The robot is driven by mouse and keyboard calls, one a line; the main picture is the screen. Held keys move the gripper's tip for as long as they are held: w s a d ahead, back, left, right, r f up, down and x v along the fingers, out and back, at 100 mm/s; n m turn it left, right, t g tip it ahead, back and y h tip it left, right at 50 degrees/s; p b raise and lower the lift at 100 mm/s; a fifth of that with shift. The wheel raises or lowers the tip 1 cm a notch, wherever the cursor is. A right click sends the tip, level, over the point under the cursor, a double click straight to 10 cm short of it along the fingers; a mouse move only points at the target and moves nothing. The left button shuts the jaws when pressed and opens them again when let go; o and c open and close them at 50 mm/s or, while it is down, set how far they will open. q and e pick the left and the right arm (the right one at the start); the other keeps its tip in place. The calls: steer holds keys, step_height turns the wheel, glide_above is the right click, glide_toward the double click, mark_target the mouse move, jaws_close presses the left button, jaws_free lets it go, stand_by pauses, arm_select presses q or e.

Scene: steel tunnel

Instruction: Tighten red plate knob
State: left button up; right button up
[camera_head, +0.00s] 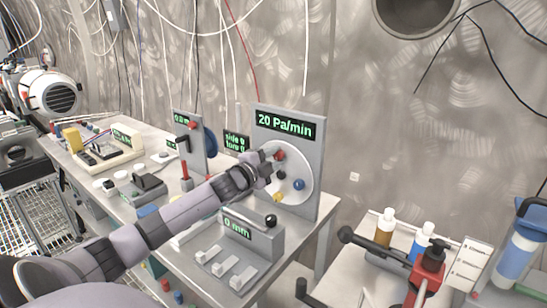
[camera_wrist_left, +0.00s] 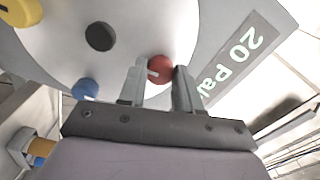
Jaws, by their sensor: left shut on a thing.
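The red plate knob (camera_head: 280,154) is on the round white plate (camera_head: 301,166) of a grey upright panel whose green display reads "20 Pa/min". My left gripper (camera_head: 267,165) reaches the plate from the left and is at the red knob. In the left wrist view the red knob (camera_wrist_left: 160,70) sits between the two fingers (camera_wrist_left: 159,85), which are shut on it. A white mark shows on the knob. The plate also carries a blue knob (camera_head: 299,184), a yellow knob (camera_head: 278,198) and a black knob (camera_wrist_left: 99,37). My right gripper is not in view.
A grey box reading "0 mm" (camera_head: 262,238) with a black ball knob and several white levers stands below my left forearm. A smaller panel (camera_head: 190,145) stands behind. A right-hand table (camera_head: 345,282) holds bottles and a red device (camera_head: 428,272).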

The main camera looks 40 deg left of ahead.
mark_target(276, 157)
arm_select(q)
steer(key=shift+m, duration=0.6)
steer(key=o, duration=1)
steer(key=shift+o, duration=0.2)
steer(key=shift+s+d+f+b, duration=0.1)
steer(key=shift+s+d+b, duration=0.05)
steer(key=shift+s, duration=1)
steer(key=shift+s+d+b, duration=0.1)
steer(key=shift+s+b, duration=0.05)
steer(key=shift+s, duration=0.95)
steer(key=shift+s+d, duration=0.15)
steer(key=shift+s, duration=1.15)
